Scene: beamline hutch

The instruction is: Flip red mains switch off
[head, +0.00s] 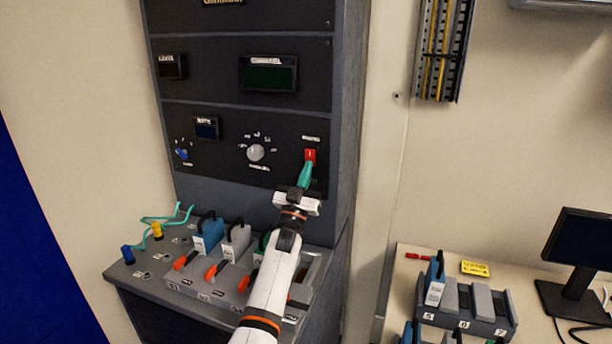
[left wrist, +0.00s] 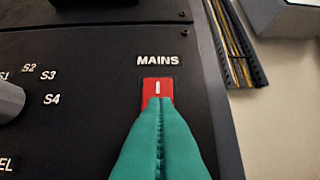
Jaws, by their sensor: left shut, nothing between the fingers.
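The red mains switch (head: 310,155) sits on the right side of the black rack panel, under a small label. In the left wrist view the switch (left wrist: 157,88) shows a white "I" mark on its upper part, below the word MAINS. My left gripper (head: 307,165) has teal fingers pressed together with nothing between them. In the left wrist view the fingertips (left wrist: 160,100) overlap the lower part of the switch and hide it. I cannot tell whether they touch it. My right gripper is in neither view.
A grey selector knob (head: 255,152) and a blue knob (head: 182,154) are left of the switch. Below, a sloped console (head: 130,278) carries blue and grey modules and several orange levers. A bench with a module rack (head: 468,319) and a monitor (head: 580,240) stands at the right.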

